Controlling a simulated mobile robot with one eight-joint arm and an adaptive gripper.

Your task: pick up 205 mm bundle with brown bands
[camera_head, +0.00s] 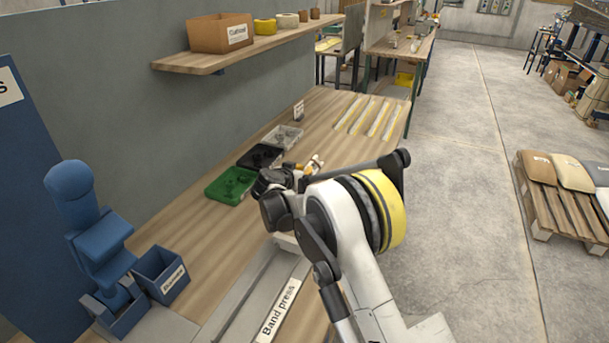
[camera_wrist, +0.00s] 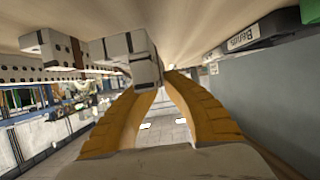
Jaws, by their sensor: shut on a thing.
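My gripper (camera_head: 294,167) is low over the wooden bench in the head view, beside the small trays and mostly behind my own arm. Its orange fingers (camera_wrist: 158,82) close in on a pale block-like bundle (camera_wrist: 146,66) in the wrist view. The bundle has darker bands across it, and its full length is not clear. In the head view a short pale end of the bundle (camera_head: 316,163) shows just past the fingers. The gripper is shut on it. I cannot tell the bundle's size or the exact colour of its bands.
A green tray (camera_head: 231,185), a black tray (camera_head: 260,157) and a clear tray (camera_head: 283,138) line the wall side of the bench. Several pale strips (camera_head: 367,116) lie at the far end. The band press (camera_head: 262,290) is in front. A shelf (camera_head: 270,45) overhangs the bench.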

